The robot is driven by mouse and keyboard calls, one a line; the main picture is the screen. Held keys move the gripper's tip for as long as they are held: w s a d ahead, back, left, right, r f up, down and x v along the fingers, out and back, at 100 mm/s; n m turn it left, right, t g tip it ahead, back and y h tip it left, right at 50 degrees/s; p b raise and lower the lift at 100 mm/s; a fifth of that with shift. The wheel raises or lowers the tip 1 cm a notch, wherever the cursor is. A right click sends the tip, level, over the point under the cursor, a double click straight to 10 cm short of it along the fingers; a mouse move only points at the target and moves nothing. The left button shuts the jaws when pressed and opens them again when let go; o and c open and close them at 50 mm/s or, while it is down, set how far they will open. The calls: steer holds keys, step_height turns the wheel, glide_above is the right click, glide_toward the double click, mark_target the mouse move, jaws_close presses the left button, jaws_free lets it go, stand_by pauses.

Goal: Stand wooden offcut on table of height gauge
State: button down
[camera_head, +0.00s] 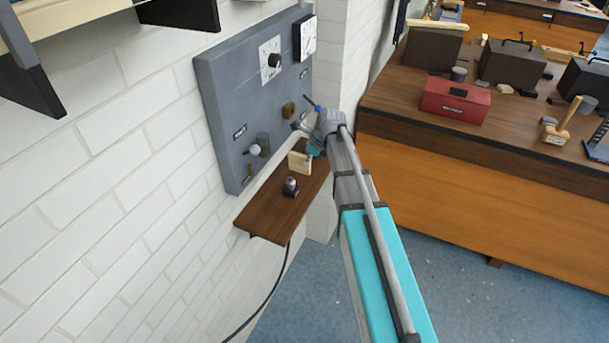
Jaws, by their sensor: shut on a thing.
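A pale wooden offcut (298,163) is at the brown shelf below the grey wall panel. My gripper (312,150) is at its upper right end and is shut on it. The fingers are small and partly hidden by the wrist. The offcut appears upright on edge; whether its lower edge touches the shelf is too small to tell.
A dark knob-like object (290,187) stands on the shelf in front of the offcut. A cable hangs below the shelf. At right, a wooden bench (400,95) holds a red box (455,100), dark boxes and tools. The shelf's near end is bare.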

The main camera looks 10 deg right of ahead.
steer(key=shift+w+a+f+b, duration=0.25)
steer(key=shift+w+f+b, duration=0.3)
steer(key=shift+f, duration=0.1)
steer(key=shift+w+a+f+b, duration=0.2)
steer(key=shift+w+f+b, duration=0.3)
steer(key=shift+f, duration=0.15)
steer(key=shift+w+a+f+b, duration=0.25)
steer(key=shift+w+f+b, duration=0.2)
steer(key=shift+f+b, duration=0.15)
steer(key=shift+f, duration=0.1)
steer(key=shift+w+a+f+b, duration=0.2)
steer(key=shift+w+f+b, duration=0.25)
steer(key=shift+f+b, duration=0.25)
steer(key=shift+s+f+b, duration=0.1)
steer(key=shift+f+b, duration=1.2)
steer(key=shift+f, duration=0.15)
steer(key=c, duration=0.6)
jaws_free()
steer(key=shift+r, duration=0.25)
steer(key=p+v, duration=1.1)
steer(key=v, duration=0.1)
